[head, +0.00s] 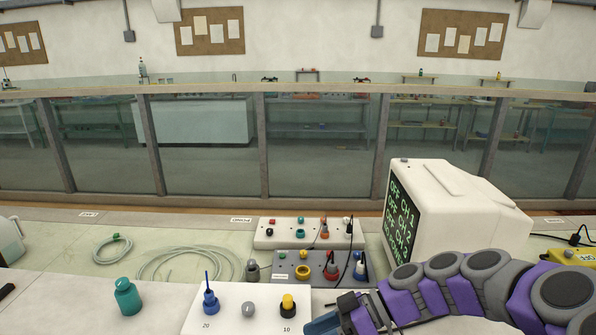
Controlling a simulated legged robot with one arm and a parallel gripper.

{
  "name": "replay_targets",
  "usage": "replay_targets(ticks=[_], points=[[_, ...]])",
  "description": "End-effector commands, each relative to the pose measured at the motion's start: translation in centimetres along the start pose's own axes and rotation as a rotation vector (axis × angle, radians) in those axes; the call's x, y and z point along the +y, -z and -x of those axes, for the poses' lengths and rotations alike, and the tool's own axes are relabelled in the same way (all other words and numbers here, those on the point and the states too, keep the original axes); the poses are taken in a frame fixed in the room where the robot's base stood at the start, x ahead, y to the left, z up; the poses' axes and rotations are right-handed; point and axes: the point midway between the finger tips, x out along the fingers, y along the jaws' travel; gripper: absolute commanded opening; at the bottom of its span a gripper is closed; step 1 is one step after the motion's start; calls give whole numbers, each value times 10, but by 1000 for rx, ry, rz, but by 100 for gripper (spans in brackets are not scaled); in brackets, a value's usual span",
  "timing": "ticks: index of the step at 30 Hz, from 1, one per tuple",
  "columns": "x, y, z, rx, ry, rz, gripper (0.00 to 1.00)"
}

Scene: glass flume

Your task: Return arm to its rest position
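My arm, purple and grey, comes in from the right edge and reaches left along the bottom of the head view. My gripper (322,324) is at its left end, low in the picture and partly cut off by the bottom edge. It is beside the right end of a white block (228,308) that carries a blue plug (210,301), a grey knob and a yellow-and-black plug (287,305). I cannot tell whether the gripper is open or shut, or whether it holds anything.
A white monitor (450,212) with green text stands behind my arm. Grey (285,272) and white (268,235) socket panels with plugs and cables lie ahead. A green bottle (127,297) and coiled tubing (180,262) are left. A glass wall (320,145) crosses behind.

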Motion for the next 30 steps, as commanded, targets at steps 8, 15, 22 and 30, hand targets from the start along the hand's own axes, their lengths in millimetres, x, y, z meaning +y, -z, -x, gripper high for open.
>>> replay_targets(ticks=[8,15,22,30], points=[[-84,-35,-23,-389,-103,-335,55],[-133,-89,-8,-624,-399,-679,55],[-167,-139,25,-694,-760,-998,55],[-185,-165,47,-670,-968,-1174,55]])
